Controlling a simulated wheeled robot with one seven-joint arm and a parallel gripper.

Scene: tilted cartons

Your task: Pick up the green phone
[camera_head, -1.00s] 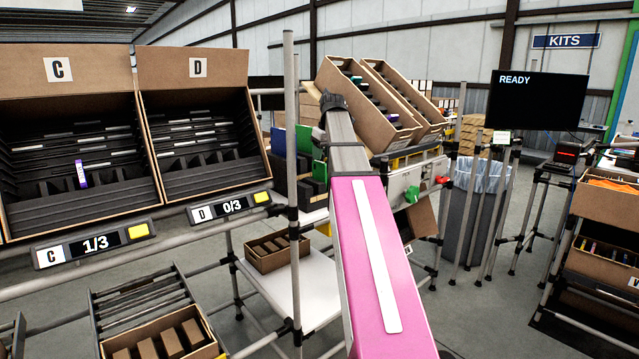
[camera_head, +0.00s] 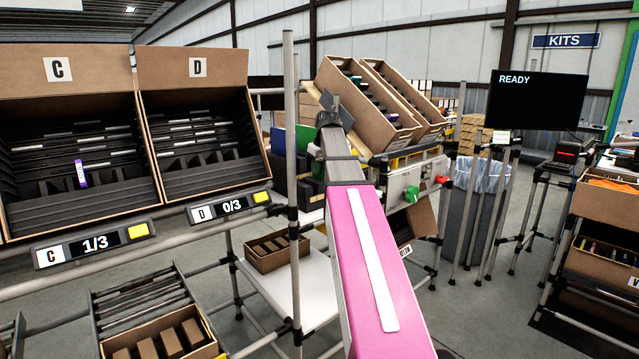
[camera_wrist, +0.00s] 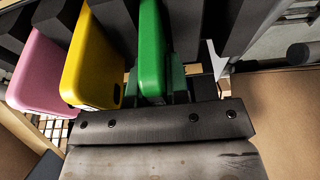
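The green phone (camera_wrist: 153,50) stands on edge in the wrist view, just beyond my gripper (camera_wrist: 168,95). It is the rightmost of a row, with a yellow phone (camera_wrist: 92,62) and a pink phone (camera_wrist: 38,72) to its left. The phone's near lower end reaches close to my gripper's dark bolted body; whether they touch is unclear. My fingertips are hard to make out against the dark parts there. In the head view my gripper (camera_head: 328,108) is beside the left tilted carton (camera_head: 362,112), and the phone cannot be singled out.
Dark dividers separate the phones. A second tilted carton (camera_head: 405,97) stands right of the first. An upright pole (camera_head: 291,150) is left of my arm. Bins C (camera_head: 75,150) and D (camera_head: 200,140) are farther left. Brown cardboard (camera_wrist: 290,120) is at right in the wrist view.

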